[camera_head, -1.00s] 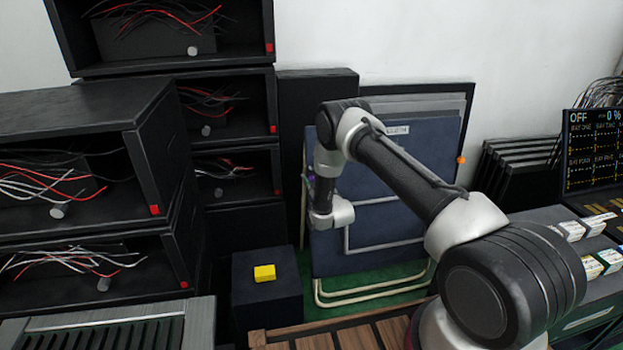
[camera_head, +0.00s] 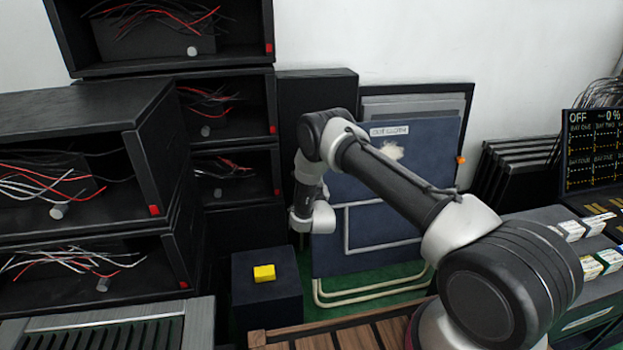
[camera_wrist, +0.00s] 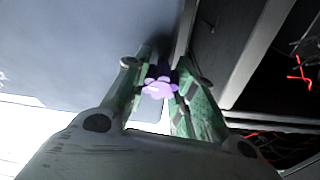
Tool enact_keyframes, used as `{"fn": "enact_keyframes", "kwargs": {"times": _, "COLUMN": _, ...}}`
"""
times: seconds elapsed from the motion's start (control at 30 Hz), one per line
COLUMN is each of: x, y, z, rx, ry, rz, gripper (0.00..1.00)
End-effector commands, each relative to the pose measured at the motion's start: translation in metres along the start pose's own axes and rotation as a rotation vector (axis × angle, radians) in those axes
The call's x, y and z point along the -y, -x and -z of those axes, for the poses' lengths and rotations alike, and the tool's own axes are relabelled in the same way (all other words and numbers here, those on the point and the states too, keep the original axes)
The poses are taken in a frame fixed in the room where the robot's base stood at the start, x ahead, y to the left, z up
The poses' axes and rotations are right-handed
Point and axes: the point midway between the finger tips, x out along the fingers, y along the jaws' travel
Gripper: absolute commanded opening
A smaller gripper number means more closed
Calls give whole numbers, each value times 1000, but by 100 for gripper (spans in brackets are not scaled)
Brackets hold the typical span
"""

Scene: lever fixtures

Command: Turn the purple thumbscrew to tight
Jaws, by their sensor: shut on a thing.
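The purple thumbscrew (camera_wrist: 158,88) shows in the wrist view as a lobed purple knob between my fingers. My gripper (camera_wrist: 160,75) is shut on it, with one green finger on each side. The shaft or mount behind the knob is dark and partly hidden, and I cannot read any mark for tight. In the head view the thumbscrew is hidden behind my arm. There my wrist hangs in front of the left edge of a blue panel (camera_head: 380,230).
The blue panel has a pale frame and a white label (camera_head: 390,130). Open black cabinets (camera_head: 225,180) with loose wires stand to its left. A yellow block (camera_head: 264,273) sits on a dark box (camera_head: 265,300) below. A dark display (camera_head: 592,150) stands at the right.

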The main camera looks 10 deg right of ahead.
Motion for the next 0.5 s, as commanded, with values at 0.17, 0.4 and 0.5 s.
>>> {"fn": "enact_keyframes", "kwargs": {"times": 0.17, "x": 0, "y": 1, "z": -1, "rx": 3, "ry": -158, "rz": -50, "gripper": 2}}
{"fn": "enact_keyframes", "kwargs": {"times": 0.4, "x": 0, "y": 1, "z": -1, "rx": 2, "ry": -375, "rz": -117, "gripper": 2}}
{"fn": "enact_keyframes", "kwargs": {"times": 0.5, "x": 0, "y": 1, "z": -1, "rx": 2, "ry": -465, "rz": -146, "gripper": 2}}
